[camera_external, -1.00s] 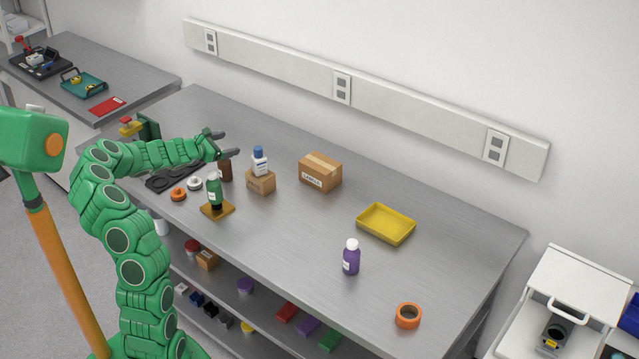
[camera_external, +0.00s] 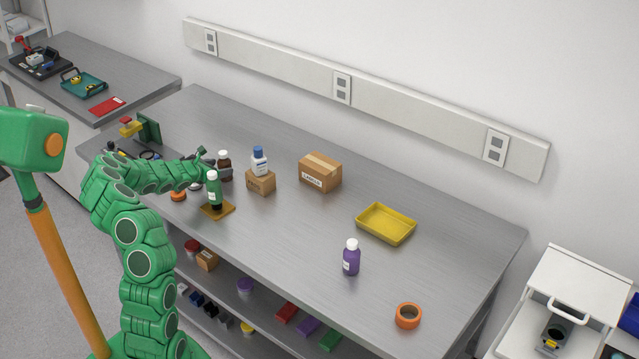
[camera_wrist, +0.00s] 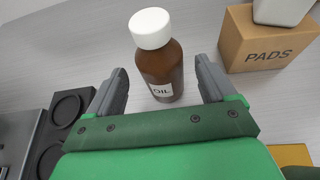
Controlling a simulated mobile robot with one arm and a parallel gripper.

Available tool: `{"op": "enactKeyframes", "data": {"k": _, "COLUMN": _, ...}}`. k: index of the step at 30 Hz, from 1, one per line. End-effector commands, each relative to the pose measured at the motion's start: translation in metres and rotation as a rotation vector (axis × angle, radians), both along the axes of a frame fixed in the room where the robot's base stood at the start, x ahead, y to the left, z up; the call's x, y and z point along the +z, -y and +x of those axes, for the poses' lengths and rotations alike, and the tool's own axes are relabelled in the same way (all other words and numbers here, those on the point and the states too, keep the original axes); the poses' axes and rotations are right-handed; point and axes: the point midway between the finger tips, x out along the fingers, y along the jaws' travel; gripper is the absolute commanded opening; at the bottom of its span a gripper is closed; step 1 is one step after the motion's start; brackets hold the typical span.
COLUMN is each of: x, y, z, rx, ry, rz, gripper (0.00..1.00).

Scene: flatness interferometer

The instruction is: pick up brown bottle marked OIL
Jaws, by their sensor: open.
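The brown bottle marked OIL (camera_wrist: 163,70) stands upright on the bench, with a white cap and a white label. My gripper (camera_wrist: 155,88) is open in the wrist view, one finger on each side of the bottle's lower body. A gap shows on both sides, wider on the right. In the external view my gripper (camera_external: 214,166) is low over the bench beside the bottle.
A PADS box (camera_wrist: 268,42) stands right of the bottle, with a white and blue bottle (camera_external: 259,160) on top. A dark tray with round recesses (camera_wrist: 66,108) lies left.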

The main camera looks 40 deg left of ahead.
Motion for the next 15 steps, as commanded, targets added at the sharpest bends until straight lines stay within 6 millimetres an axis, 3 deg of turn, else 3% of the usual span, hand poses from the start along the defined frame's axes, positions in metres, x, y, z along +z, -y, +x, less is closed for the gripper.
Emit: {"op": "enactKeyframes", "data": {"k": 15, "x": -0.02, "y": 0.0, "z": 0.04, "rx": 0.0, "ry": 0.0, "rz": 0.001, "gripper": 0.84}}
